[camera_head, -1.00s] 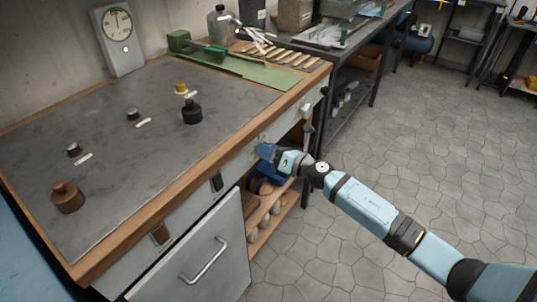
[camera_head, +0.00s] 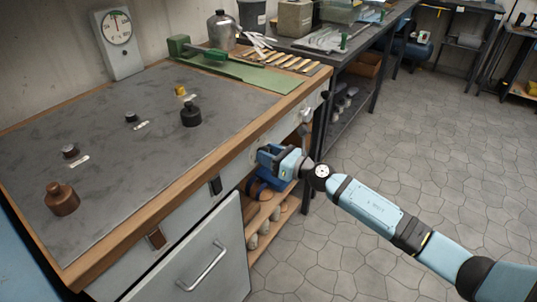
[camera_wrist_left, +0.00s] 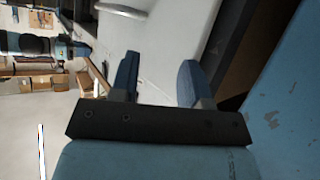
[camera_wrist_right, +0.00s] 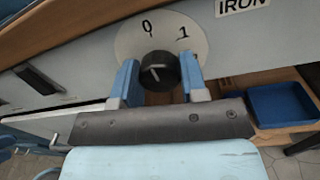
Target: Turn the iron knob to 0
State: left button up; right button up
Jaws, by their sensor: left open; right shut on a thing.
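The iron knob (camera_wrist_right: 158,71) is a round black knob on a pale round plate marked 0 and 1 (camera_wrist_right: 183,40), beside the IRON label (camera_wrist_right: 240,5). The right wrist view shows it between the two blue fingers of my right gripper (camera_wrist_right: 158,80), which is shut on it. A short pale mark shows on the knob's face; where it points I cannot tell for sure. In the head view my right gripper (camera_head: 268,155) is at the bench front and hides the knob. My left gripper (camera_wrist_left: 160,75) is open and empty in the left wrist view, outside the head view.
A blue bin (camera_wrist_right: 282,105) sits on the shelf right of the knob. The floor at right is clear.

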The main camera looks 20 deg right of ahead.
jog(key=o, duration=0.8)
pick_arm(q)
jog(key=shift+f, duration=0.15)
pick_arm(e)
jog(key=shift+o, duration=0.6)
pick_arm(q)
jog(key=shift+d+b, duration=0.1)
jog(key=shift+b, duration=0.4)
pick_arm(e)
jog(key=v, duration=1.4)
jog(key=shift+w+r, duration=0.1)
jog(key=shift+w, duration=0.05)
